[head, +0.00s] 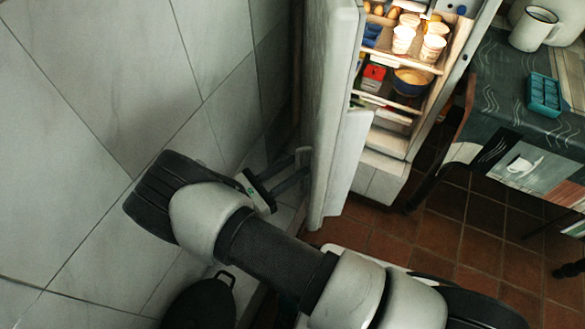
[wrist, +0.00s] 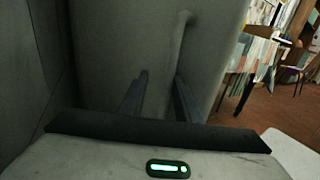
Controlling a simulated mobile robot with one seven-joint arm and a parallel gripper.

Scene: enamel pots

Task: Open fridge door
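The fridge (head: 385,165) stands open in the head view, with its lit shelves showing. Its pale door (head: 333,95) is swung out to the left and seen nearly edge-on. My gripper (head: 296,168) is on the outer side of the door, close to its lower part. In the wrist view the door's grey outer face (wrist: 110,40) fills most of the picture, with a bar handle (wrist: 184,22) on it. My gripper's two fingers (wrist: 161,80) are apart and point at the door near the handle's lower part. No thing shows clearly gripped; whether a finger touches the door is unclear.
A tiled wall (head: 90,120) is close on the left of my arm. Cups (head: 404,38) and a bowl (head: 411,80) stand on the fridge shelves. A table (head: 500,85) with a mug (head: 533,28) and a teal tray (head: 544,93) is at right. The brown tiled floor (head: 470,235) is open.

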